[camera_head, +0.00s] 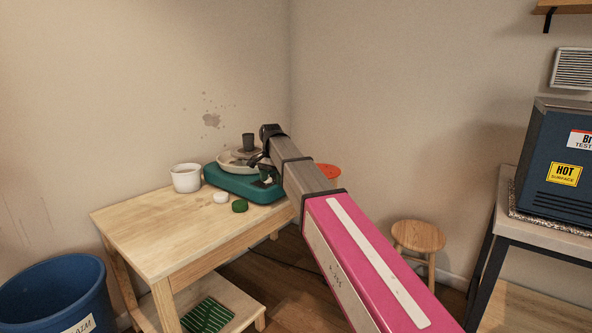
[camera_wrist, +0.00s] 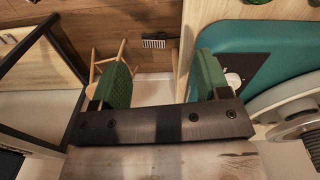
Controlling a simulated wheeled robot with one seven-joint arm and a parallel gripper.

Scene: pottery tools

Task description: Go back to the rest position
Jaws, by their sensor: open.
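My gripper (camera_head: 268,176) is at the end of my pink and grey arm, which reaches over the right side of the wooden table (camera_head: 145,235). In the wrist view my gripper (camera_wrist: 162,65) has its two green finger pads wide apart with nothing between them. The teal pottery wheel (camera_head: 228,184) is right beside my gripper in the head view, partly hidden by it. The wheel's teal body (camera_wrist: 262,52) also shows to the right of the fingers in the wrist view. I cannot tell whether the gripper touches the wheel.
A white pot (camera_head: 186,178), a small white round piece (camera_head: 221,197) and a green piece (camera_head: 240,206) are on the table. A blue bucket (camera_head: 55,295) stands at left. A wooden stool (camera_head: 418,236) and a kiln (camera_head: 555,155) on a stand are at right.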

